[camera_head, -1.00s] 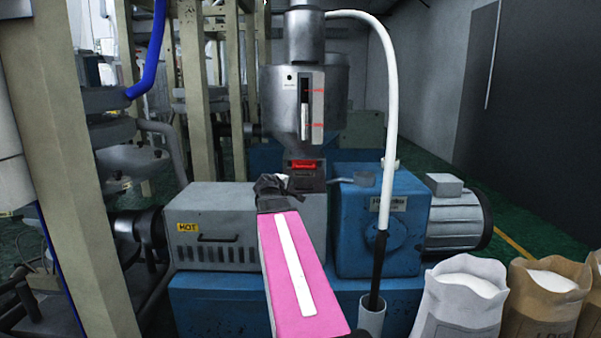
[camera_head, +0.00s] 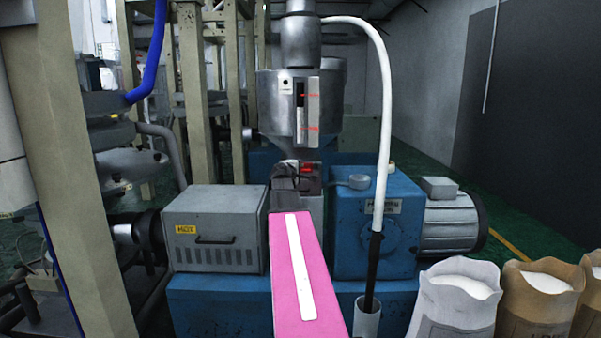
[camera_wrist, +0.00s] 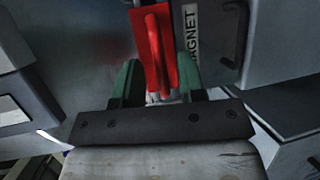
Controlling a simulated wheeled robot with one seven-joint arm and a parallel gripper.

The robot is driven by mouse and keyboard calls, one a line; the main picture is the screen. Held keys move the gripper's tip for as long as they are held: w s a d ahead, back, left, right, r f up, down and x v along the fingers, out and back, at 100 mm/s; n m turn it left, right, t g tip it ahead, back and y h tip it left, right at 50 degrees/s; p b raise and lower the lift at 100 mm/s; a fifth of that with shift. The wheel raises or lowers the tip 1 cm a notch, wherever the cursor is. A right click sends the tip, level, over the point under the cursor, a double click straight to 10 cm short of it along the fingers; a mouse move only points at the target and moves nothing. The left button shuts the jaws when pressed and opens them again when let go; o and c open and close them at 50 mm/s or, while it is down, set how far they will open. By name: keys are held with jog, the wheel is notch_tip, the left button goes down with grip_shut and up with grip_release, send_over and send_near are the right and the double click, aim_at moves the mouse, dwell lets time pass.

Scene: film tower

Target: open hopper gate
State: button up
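The hopper gate shows as a red plate with a raised red handle (camera_wrist: 155,45) in the wrist view, on the grey metal below the hopper. In the head view a small part of the red gate (camera_head: 307,168) shows beside my dark gripper (camera_head: 286,178), which hides the rest. In the wrist view my gripper (camera_wrist: 159,72) is open. Its two green fingers stand apart, one to either side of the red handle's lower end. I cannot tell whether either finger touches it. The steel hopper (camera_head: 330,110) with its sight window rises above the gate.
A blue gearbox (camera_head: 375,225) and grey motor (camera_head: 450,225) are to the right, a grey box marked HOT (camera_head: 213,225) to the left. A white hose (camera_head: 386,120) curves down at right. Open sacks (camera_head: 457,300) stand at lower right. A MAGNET label (camera_wrist: 190,35) is beside the gate.

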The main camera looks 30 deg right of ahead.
jog(key=shift+x, duration=1.15)
grip_shut()
jog(key=s+a, duration=0.5)
jog(key=s, duration=0.4)
jog(key=shift+a, duration=0.3)
grip_release()
